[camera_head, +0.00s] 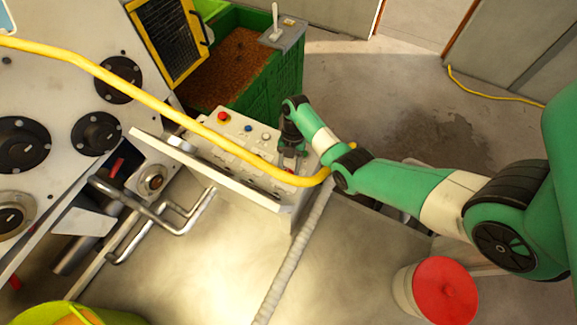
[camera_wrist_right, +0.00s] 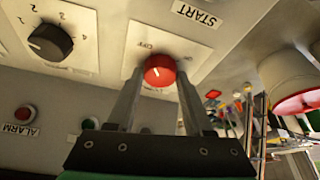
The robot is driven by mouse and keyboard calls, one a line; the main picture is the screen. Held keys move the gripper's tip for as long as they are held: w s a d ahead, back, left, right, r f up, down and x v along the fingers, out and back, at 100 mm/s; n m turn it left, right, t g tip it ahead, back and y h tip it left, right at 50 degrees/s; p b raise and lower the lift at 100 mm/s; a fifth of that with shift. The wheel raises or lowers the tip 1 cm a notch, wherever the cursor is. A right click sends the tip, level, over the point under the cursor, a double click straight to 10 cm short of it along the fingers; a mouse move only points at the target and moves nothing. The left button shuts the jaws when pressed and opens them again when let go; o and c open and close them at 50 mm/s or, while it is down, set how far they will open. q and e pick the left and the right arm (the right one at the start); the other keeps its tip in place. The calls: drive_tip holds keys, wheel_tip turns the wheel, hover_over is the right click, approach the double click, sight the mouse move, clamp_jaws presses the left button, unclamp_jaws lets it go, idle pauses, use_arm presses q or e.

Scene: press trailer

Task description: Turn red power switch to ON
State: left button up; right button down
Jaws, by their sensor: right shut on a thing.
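The red power switch (camera_wrist_right: 159,70) is a round red knob on a white plate of the control panel (camera_head: 222,141). Printing that seems to read OFF is beside it in the right wrist view, and a short pale mark shows on its face. My right gripper (camera_wrist_right: 159,80) has one finger on each side of the knob and is shut on it. In the head view my right gripper (camera_head: 289,160) reaches down to the panel's right end, where only a bit of red shows. My left gripper is not in view.
A black rotary dial (camera_wrist_right: 50,41), a START label (camera_wrist_right: 196,14) and a red ALARM button (camera_wrist_right: 25,113) are near the switch. A yellow hose (camera_head: 150,102) crosses the panel. A green bin (camera_head: 289,74) stands behind, and a red-topped bucket (camera_head: 446,290) at front right.

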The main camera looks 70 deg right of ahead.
drive_tip(key=m+p, duration=0.2)
drive_tip(key=m+t+p, duration=0.1)
drive_tip(key=m+p, duration=0.1)
drive_tip(key=p, duration=0.1)
drive_tip(key=m+t+p, duration=0.1)
drive_tip(key=m+p, duration=0.1)
drive_tip(key=p, duration=0.1)
drive_tip(key=shift+s+r, duration=0.2)
drive_tip(key=shift+r, duration=0.15)
drive_tip(key=shift+a+f+m+t+h+p, duration=0.15)
drive_tip(key=shift+m+t+h+p, duration=0.4)
drive_tip(key=shift+m, duration=0.45)
drive_tip(key=m, duration=0.2)
drive_tip(key=shift+f+m+t+h, duration=0.15)
drive_tip(key=shift+m+t+h, duration=0.1)
drive_tip(key=shift+m+t, duration=0.1)
drive_tip(key=m+h, duration=0.1)
drive_tip(key=m, duration=0.4)
drive_tip(key=shift+s+a+m+t+h, duration=0.15)
drive_tip(key=shift+m+t+h, duration=0.1)
drive_tip(key=shift+t+h, duration=0.15)
drive_tip(key=shift+c, duration=1.5)
unclamp_jaws()
